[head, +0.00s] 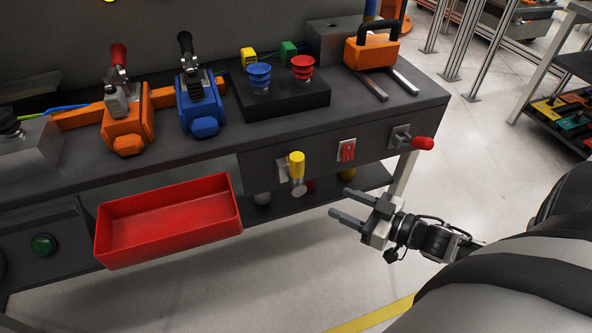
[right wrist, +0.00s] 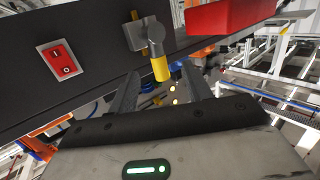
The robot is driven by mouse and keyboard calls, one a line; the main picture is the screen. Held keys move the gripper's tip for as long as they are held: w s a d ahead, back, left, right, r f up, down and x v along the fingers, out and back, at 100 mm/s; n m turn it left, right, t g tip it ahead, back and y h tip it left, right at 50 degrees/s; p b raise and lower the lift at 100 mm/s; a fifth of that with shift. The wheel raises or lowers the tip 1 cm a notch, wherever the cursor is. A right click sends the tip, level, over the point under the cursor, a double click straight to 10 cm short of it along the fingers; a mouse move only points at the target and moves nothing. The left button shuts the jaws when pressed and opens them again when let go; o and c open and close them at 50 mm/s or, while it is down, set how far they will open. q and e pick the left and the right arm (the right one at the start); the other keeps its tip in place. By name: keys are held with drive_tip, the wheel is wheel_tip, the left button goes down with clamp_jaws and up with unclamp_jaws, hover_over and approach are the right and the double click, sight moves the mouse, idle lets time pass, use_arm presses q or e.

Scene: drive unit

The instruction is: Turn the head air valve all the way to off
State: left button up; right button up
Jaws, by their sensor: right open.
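A valve with a yellow handle (head: 296,164) and grey metal body is mounted on the bench's front panel; its handle also shows in the right wrist view (right wrist: 161,69). Another fitting, with a red handle (head: 422,143) pointing right, sits farther right on the panel. I read no label telling which is the head air valve. My right gripper (head: 340,203) is open and empty, in front of and below the panel, apart from both handles. In the right wrist view the yellow handle appears between the fingers, beyond their tips. My left gripper is out of view.
A red rocker switch (head: 347,150) sits between the two handles. A red tray (head: 170,218) juts out left of the yellow handle. Orange (head: 127,130) and blue (head: 200,115) lever units stand on the bench top. The floor before the panel is clear.

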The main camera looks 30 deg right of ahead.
sight(297, 167)
drive_tip(key=d+r+n+y, duration=0.2)
drive_tip(key=d+r+y, duration=0.1)
drive_tip(key=d, duration=0.1)
drive_tip(key=b+x, duration=0.1)
drive_tip(key=x, duration=1.4)
drive_tip(key=shift+w+a, duration=0.25)
drive_tip(key=shift+a, duration=0.1)
clamp_jaws()
